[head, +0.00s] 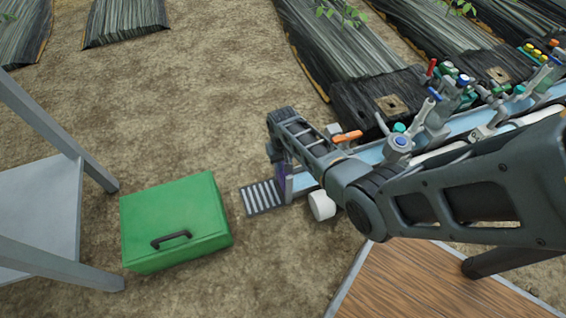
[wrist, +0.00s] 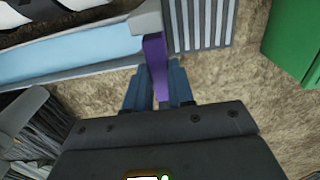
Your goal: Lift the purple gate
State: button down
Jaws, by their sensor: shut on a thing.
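The purple gate (wrist: 156,62) is a flat upright plate at the end of the light blue channel (wrist: 85,62), beside a slatted grate, in the wrist view. My gripper (wrist: 158,88) is shut on the gate, one finger on each side of it. In the head view a small part of the purple gate (head: 281,172) shows below my gripper (head: 279,165), at the left end of the channel. My wrist hides most of the gate there. I cannot tell from these frames how high the gate stands in its frame.
The slatted grate (head: 262,197) lies on the soil just left of the channel end. A green box (head: 175,222) with a black handle stands further left. A white pipe end (head: 322,205) and valves (head: 400,142) line the channel. A grey table (head: 40,210) stands at far left.

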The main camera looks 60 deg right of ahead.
jog(key=shift+r+p, duration=1.25)
jog(key=shift+r, duration=0.35)
jog(key=shift+f, duration=0.1)
jog(key=c, duration=1)
grip_release()
jog(key=shift+o, duration=0.2)
notch_tip(320, 180, up, 8)
jog(key=p, duration=0.4)
jog(key=shift+f, duration=0.15)
